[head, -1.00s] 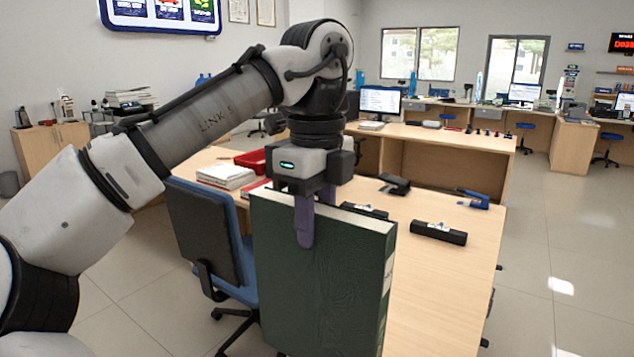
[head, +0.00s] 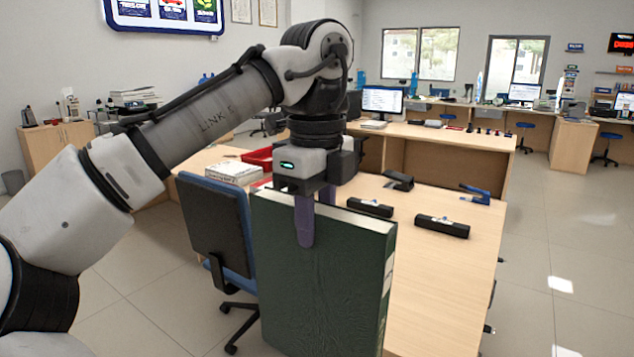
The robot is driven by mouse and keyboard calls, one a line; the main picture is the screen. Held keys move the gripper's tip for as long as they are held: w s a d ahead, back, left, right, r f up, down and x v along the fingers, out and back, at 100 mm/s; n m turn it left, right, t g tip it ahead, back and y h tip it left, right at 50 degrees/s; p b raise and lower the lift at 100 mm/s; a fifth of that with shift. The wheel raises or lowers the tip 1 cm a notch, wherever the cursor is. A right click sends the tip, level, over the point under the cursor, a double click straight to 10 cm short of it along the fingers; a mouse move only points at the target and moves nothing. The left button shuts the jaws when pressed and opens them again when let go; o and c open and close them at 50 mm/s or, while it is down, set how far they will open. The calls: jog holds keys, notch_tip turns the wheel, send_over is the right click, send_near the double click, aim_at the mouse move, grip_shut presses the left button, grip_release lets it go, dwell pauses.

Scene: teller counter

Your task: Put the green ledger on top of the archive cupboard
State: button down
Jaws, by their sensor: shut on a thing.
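The green ledger (head: 325,285) is a large, dark green book with pale page edges. It hangs upright in front of me, held at its top edge. My gripper (head: 315,222) is shut on it, one purple finger on the near cover and the other behind. The ledger hides part of the desk and the chair. A light wooden cupboard (head: 48,150) stands at the far left by the wall with items on top; I cannot tell whether it is the archive cupboard.
A wooden desk (head: 440,275) lies behind the ledger, with two black bar-shaped objects (head: 441,226), a blue stapler-like tool (head: 475,194), white papers (head: 233,172) and a red tray (head: 258,157). A blue office chair (head: 218,228) stands close left of the ledger. Floor at right is open.

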jog(key=w+a+f+n, duration=0.3)
jog(key=w+a+f, duration=0.1)
jog(key=w+f, duration=0.25)
jog(key=w+a+f+n, duration=0.4)
jog(key=w+f, duration=0.1)
jog(key=f, duration=0.3)
jog(key=w+a+f+n, duration=0.1)
jog(key=w+f+n, duration=0.2)
jog(key=f, duration=0.6)
jog(key=w+a+f+n, duration=0.15)
jog(key=f+n, duration=0.25)
jog(key=f, duration=0.6)
jog(key=s+d+f+n, duration=0.1)
jog(key=d+f+n, duration=0.15)
jog(key=f, duration=0.75)
jog(key=s+d+f+n, duration=0.1)
jog(key=f+n, duration=0.2)
jog(key=f, duration=0.7)
jog(key=s+d+f+n, duration=0.2)
jog(key=s+d+f, duration=0.1)
jog(key=s+f, duration=0.2)
jog(key=s+d+f+n, duration=0.3)
jog(key=s+d+f, duration=0.1)
jog(key=f, duration=0.6)
jog(key=shift+s+f, duration=0.25)
jog(key=shift+s, duration=0.45)
jog(key=shift+a, duration=0.15)
